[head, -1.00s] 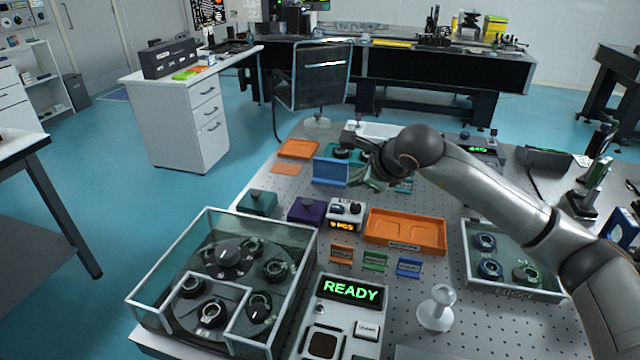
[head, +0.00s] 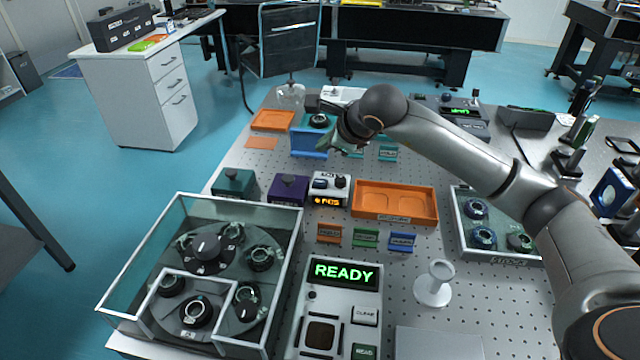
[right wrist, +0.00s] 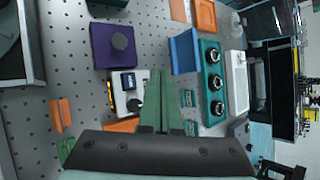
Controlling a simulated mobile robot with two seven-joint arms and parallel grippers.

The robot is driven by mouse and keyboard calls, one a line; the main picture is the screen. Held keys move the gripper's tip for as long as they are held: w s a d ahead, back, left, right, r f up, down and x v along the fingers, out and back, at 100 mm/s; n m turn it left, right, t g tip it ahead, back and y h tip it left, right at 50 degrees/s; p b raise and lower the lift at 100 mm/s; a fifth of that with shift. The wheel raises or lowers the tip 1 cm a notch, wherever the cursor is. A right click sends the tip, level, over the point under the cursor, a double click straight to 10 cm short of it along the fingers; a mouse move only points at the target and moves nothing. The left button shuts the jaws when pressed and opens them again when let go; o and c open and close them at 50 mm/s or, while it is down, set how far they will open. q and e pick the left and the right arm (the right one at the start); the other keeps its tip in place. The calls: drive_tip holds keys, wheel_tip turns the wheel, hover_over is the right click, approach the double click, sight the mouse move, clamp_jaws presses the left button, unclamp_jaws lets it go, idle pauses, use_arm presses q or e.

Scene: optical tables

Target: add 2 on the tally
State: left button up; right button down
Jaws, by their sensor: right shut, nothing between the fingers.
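The likely tally is a small white box (head: 330,188) with a lit orange display, a blue-black button and a dark knob on top. It stands left of the orange tray in the head view. Its digits are too small to read surely. The box also shows in the right wrist view (right wrist: 128,84), left of the fingers. My right gripper (head: 327,145) is shut and empty, behind the box near a blue upright panel. In the right wrist view its green fingers (right wrist: 159,76) lie together, close beside the box in the picture. My left gripper is not in view.
A purple block (head: 288,189) stands left of the box and an orange tray (head: 396,204) right of it. A blue panel (head: 309,142) and a teal unit with several round dials (right wrist: 213,82) are behind. A glass-walled case (head: 200,270) fills the front left.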

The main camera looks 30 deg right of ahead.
drive_tip(key=b, duration=0.3)
hover_over(324, 184)
wheel_tip(324, 184, down, 6)
drive_tip(key=shift+r, duration=0.25)
drive_tip(key=shift+f+b, duration=0.5)
drive_tip(key=shift+f, duration=0.15)
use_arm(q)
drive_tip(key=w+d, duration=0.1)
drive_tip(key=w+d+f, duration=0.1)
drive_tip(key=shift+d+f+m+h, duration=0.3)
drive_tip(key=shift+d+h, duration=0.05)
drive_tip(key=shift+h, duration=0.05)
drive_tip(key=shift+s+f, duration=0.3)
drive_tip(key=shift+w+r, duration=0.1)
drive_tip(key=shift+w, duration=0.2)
use_arm(e)
drive_tip(key=shift+f+b, duration=0.45)
drive_tip(key=shift+b, duration=0.2)
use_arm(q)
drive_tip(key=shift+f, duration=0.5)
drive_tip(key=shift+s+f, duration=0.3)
use_arm(e)
drive_tip(key=shift+f, duration=0.1)
